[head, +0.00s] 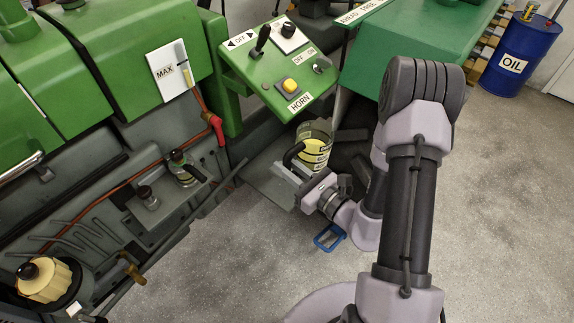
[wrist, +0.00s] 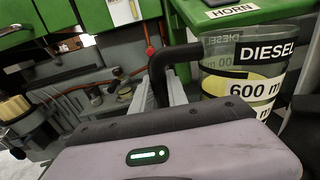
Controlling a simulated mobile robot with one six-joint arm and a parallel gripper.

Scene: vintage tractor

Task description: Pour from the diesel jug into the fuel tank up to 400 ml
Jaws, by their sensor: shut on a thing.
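The diesel jug (head: 316,135) is a clear container with a black handle (wrist: 160,66), a DIESEL label and a 600 mark. It looks roughly upright below the HORN panel, with yellowish liquid showing inside. My gripper (head: 299,170) is shut on the handle; its fingers (wrist: 160,92) show beside it in the wrist view. Up and left of the jug, the green tractor body (head: 125,45) carries a white gauge plate (head: 172,70) marked MAX, with a tube containing some yellow. I cannot tell which opening is the fuel tank's filler.
The green control panel (head: 278,70) with levers and a yellow button overhangs the jug. A small shelf (head: 165,208) holds small bottles at left. A blue oil drum (head: 520,55) stands far right. A blue frame (head: 329,238) lies near my wrist. Floor at right is clear.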

